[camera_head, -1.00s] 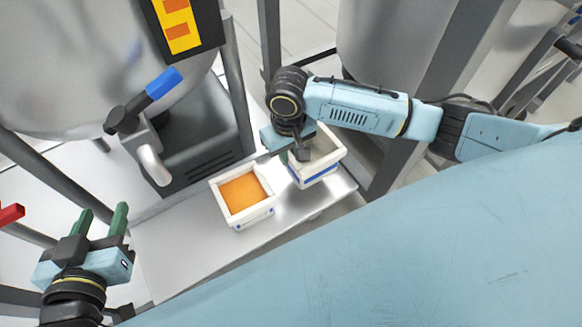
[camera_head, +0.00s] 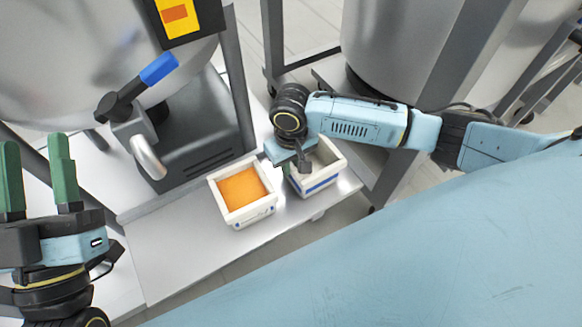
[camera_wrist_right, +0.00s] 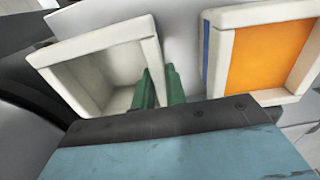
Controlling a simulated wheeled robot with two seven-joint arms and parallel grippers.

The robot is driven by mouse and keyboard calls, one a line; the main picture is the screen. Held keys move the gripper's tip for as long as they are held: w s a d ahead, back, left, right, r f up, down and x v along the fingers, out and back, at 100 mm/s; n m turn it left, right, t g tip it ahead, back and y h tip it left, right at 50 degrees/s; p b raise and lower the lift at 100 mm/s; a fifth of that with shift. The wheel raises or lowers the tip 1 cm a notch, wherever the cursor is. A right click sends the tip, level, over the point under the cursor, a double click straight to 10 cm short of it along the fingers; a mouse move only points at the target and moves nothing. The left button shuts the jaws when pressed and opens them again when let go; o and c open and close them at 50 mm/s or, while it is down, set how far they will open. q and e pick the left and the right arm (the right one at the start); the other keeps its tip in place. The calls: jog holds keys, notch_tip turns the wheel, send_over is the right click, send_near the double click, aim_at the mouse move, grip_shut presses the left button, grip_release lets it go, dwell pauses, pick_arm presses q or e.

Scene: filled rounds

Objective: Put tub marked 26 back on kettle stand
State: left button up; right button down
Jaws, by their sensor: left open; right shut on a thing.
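A white tub with orange contents (camera_head: 243,190) stands on the metal shelf (camera_head: 160,245) under the kettle; it also shows in the right wrist view (camera_wrist_right: 222,62). A second white tub (camera_head: 322,184), empty with a blue stripe, is to its right at the shelf's right end; it also shows in the right wrist view (camera_wrist_right: 95,52). My right gripper (camera_head: 292,172) is shut on the empty tub's near-left wall, with green fingers (camera_wrist_right: 160,88) on both sides of it. No number is legible on either tub. My left gripper (camera_head: 38,175) is open and empty, left of the shelf.
A large steel kettle (camera_head: 60,65) with a blue-handled valve (camera_head: 140,90) and grey box (camera_head: 205,130) stands behind the shelf. Another vessel (camera_head: 400,50) and a grey post (camera_head: 440,75) are at the right. The shelf's left part is bare.

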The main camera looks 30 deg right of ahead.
jog(key=shift+f, duration=0.3)
pick_arm(q)
jog(key=shift+s+r+t, duration=0.25)
jog(key=shift+r+t, duration=0.05)
jog(key=shift+t, duration=0.1)
pick_arm(e)
jog(key=shift+f, duration=0.1)
jog(key=c, duration=1.4)
grip_release()
jog(key=shift+c, duration=0.2)
pick_arm(q)
jog(key=shift+w+f, duration=0.1)
